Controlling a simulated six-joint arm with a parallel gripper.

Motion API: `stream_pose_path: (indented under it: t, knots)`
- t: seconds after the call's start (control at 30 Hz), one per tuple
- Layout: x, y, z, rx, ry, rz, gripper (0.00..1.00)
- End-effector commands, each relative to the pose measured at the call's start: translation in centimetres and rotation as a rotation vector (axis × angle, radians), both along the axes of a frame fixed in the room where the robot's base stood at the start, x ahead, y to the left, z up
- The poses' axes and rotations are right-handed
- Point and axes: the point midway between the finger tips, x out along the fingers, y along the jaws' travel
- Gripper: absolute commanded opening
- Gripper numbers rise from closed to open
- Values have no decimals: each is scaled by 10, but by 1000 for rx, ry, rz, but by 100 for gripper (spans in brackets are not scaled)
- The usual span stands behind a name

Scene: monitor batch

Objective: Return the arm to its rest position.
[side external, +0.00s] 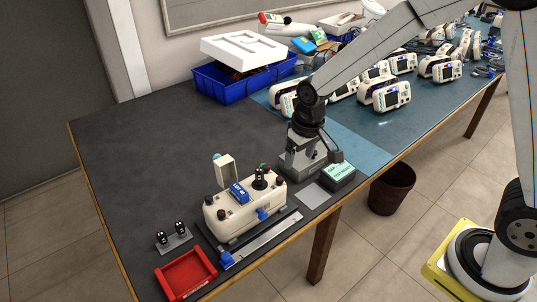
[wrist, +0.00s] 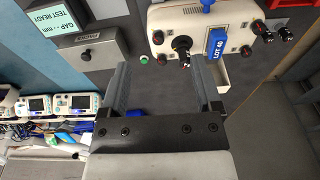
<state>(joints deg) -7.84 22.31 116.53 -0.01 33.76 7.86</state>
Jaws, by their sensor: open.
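My gripper (side external: 308,160) is at the end of my arm, over the dark table near a grey gauge box (side external: 338,176) with a lit green display. In the wrist view my gripper (wrist: 163,75) shows two fingers wide apart with nothing between them. The display on the gauge box (wrist: 75,35) reads "GAP - mm TEST READY". A cream device (side external: 235,215) with black knobs and a blue "LOT 40" tag (side external: 239,192) stands to the left of my gripper, apart from it. The device also shows at the top of the wrist view (wrist: 225,25).
A red tray (side external: 186,273) and a small stand (side external: 173,240) with two black pieces sit at the front left. A blue bin (side external: 225,88) holds a white tray at the back. Several monitors (side external: 391,96) crowd the blue mat. The table's back left is clear.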

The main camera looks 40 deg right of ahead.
Motion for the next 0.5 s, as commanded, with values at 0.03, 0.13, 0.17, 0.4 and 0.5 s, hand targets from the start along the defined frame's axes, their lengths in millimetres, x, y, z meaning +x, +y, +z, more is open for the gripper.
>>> stream_pose_path:
  t: [0.03,0.13,0.17,0.4,0.5]
  knots:
    - [-12,-8,4,0,-10,-4,82]
    - [-35,-20,7,-2,-31,-4,82]
    - [-43,-24,8,-3,-36,-4,82]
    - [-98,-47,9,-11,-80,-4,82]
    - [-115,-52,8,-14,-93,-3,82]
